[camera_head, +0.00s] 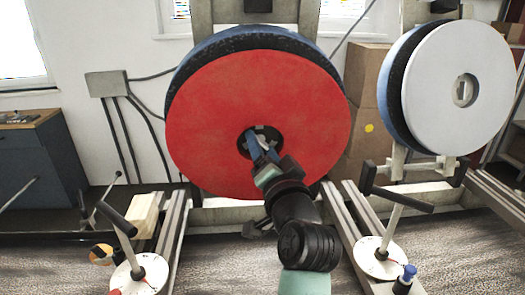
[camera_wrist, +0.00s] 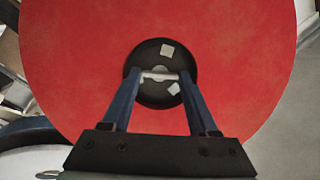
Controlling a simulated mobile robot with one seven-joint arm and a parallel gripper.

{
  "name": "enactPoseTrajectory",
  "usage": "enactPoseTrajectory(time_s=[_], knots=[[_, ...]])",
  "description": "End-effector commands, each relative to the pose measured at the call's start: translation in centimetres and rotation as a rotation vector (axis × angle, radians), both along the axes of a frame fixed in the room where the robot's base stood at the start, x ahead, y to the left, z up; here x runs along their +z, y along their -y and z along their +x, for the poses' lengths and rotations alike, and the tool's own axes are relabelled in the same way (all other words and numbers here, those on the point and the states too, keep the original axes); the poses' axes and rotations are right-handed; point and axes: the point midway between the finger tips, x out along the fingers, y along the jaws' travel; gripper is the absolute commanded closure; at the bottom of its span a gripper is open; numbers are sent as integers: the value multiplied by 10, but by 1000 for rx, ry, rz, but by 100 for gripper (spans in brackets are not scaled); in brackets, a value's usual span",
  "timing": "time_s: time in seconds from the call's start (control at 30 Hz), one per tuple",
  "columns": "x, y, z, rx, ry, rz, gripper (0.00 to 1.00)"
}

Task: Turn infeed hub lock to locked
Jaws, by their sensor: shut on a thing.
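The infeed hub lock shows in the wrist view as a pale crossbar (camera_wrist: 158,76) in the dark round hub (camera_wrist: 160,55) of a large red disc (camera_wrist: 90,50). The bar looks roughly level in that view. Two small pale patches sit on the hub, above and below right of it. My gripper (camera_wrist: 160,80) has its blue fingers at the two ends of the bar, shut on it. In the head view my gripper (camera_head: 256,148) reaches the middle of the red disc (camera_head: 220,100) and partly hides the hub (camera_head: 271,133). I cannot tell any lock marking.
A white disc (camera_head: 435,85) with a pale hub stands on a second spindle at the right. Levers with black handles stand on white round plates (camera_head: 140,277) (camera_head: 378,262) at lower left and lower right. Metal rails run below the discs. Cardboard boxes (camera_head: 366,90) stand behind.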

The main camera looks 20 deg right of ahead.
Motion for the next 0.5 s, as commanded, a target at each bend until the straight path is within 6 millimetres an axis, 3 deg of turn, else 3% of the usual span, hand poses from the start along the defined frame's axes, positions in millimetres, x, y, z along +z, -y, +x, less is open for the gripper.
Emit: enactPoseTrajectory(time_s=[0.5], knots=[[-4,1,0,99,129,452,96]])
